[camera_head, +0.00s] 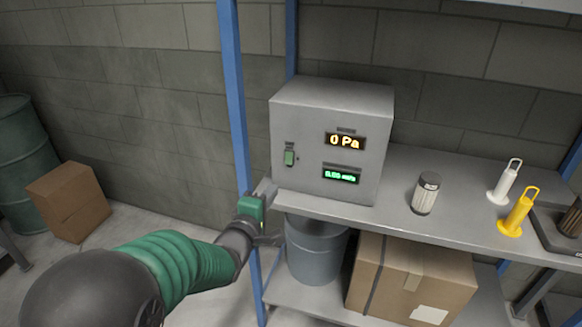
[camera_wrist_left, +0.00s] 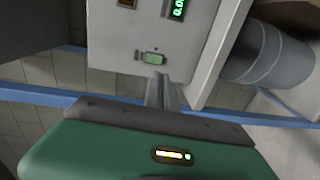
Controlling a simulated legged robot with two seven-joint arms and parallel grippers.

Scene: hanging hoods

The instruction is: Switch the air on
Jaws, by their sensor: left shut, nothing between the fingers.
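A grey metal control box (camera_head: 305,170) stands on the left end of the shelf. Its front has an orange display (camera_head: 345,141) reading "0 Pa" and a green display (camera_head: 341,174) below it. A green rocker switch (camera_head: 289,158) sits on the left part of the same face. My left gripper (camera_head: 268,188) is shut and empty, just left of and below the switch, near the blue post. In the left wrist view the shut fingers (camera_wrist_left: 161,90) point at the box, close to the green switch (camera_wrist_left: 153,58); I cannot tell whether they touch the box. My right gripper is not in view.
A blue upright post (camera_head: 236,100) stands left of the box. The shelf (camera_head: 385,212) also holds a canister (camera_head: 426,193), a white handled object (camera_head: 503,183) and a yellow one (camera_head: 518,213). A grey bucket (camera_head: 316,252) and a cardboard box (camera_head: 405,280) sit below.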

